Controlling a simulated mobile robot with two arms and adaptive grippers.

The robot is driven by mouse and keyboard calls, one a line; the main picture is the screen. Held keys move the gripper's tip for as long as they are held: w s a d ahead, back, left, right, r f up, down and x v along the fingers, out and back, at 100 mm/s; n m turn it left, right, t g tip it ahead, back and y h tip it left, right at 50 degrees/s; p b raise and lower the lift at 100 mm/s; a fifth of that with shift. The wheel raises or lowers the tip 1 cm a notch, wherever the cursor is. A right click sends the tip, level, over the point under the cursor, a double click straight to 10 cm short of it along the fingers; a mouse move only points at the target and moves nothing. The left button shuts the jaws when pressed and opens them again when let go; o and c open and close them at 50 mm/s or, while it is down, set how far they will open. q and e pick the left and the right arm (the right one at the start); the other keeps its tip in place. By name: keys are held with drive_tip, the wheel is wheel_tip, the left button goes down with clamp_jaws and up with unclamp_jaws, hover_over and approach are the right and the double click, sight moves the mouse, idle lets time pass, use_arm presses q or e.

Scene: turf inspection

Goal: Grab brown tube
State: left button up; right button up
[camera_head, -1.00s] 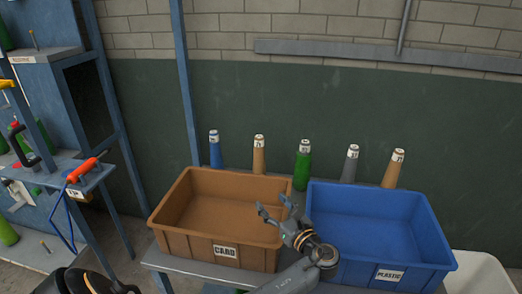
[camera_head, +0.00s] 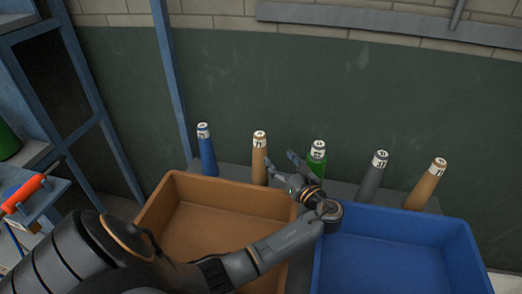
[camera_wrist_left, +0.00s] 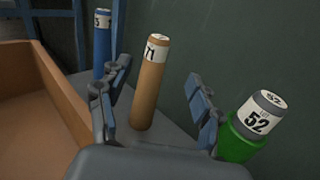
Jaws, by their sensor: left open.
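A brown tube (camera_head: 259,160) with a white label stands upright behind the brown bin. In the left wrist view the same brown tube (camera_wrist_left: 149,90), labelled 71, shows between my open fingers, a little beyond them. A second brown tube (camera_head: 427,187) stands at the right end of the row, behind the blue bin. My left gripper (camera_head: 281,162) is open and empty, just to the right of the first brown tube in the head view. My right gripper is not in view.
A blue tube (camera_head: 207,153), a green tube (camera_head: 317,165) and a grey tube (camera_head: 373,182) stand in the same row. The green one, labelled 52, is close to my right-hand finger. The brown bin (camera_head: 165,205) and blue bin (camera_head: 465,240) stand in front.

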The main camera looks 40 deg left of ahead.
sight(263, 141)
use_arm(q)
drive_tip(key=x, duration=0.7)
drive_tip(key=shift+s+a+p, duration=0.1)
drive_tip(key=shift+p, duration=0.25)
drive_tip(key=x, duration=0.3)
drive_tip(key=p+x, duration=0.1)
drive_tip(key=x, duration=0.1)
drive_tip(key=shift+a+f, duration=0.2)
drive_tip(key=shift+f, duration=0.05)
drive_tip(key=shift+a, duration=0.2)
drive_tip(key=c, duration=1.2)
